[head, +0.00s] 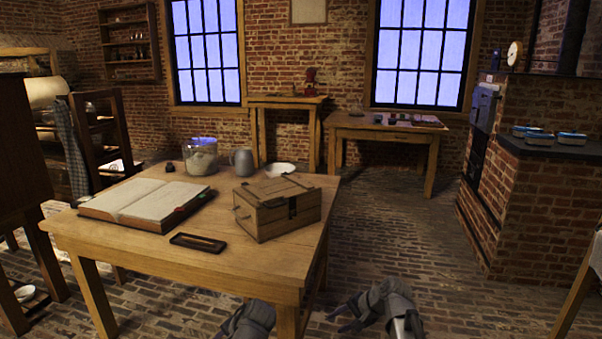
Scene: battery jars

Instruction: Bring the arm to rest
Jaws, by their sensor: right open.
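My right gripper (352,308) shows at the bottom, right of the wooden table's (120,230) front corner. It is open and empty, apart from everything, over the brick floor. My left gripper (250,318) shows at the bottom edge, just in front of the table's near edge. Its fingers are hard to make out, so I cannot tell whether it is open or shut. I see nothing held in it. Most of both arms lies outside the view.
The table bears an open book (148,200), a wooden box (275,207), a small dark tray (198,243), a glass jar (200,157), a grey jug (241,161) and a white bowl (280,169). A brick stove (530,205) stands right. The floor (400,235) between is clear.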

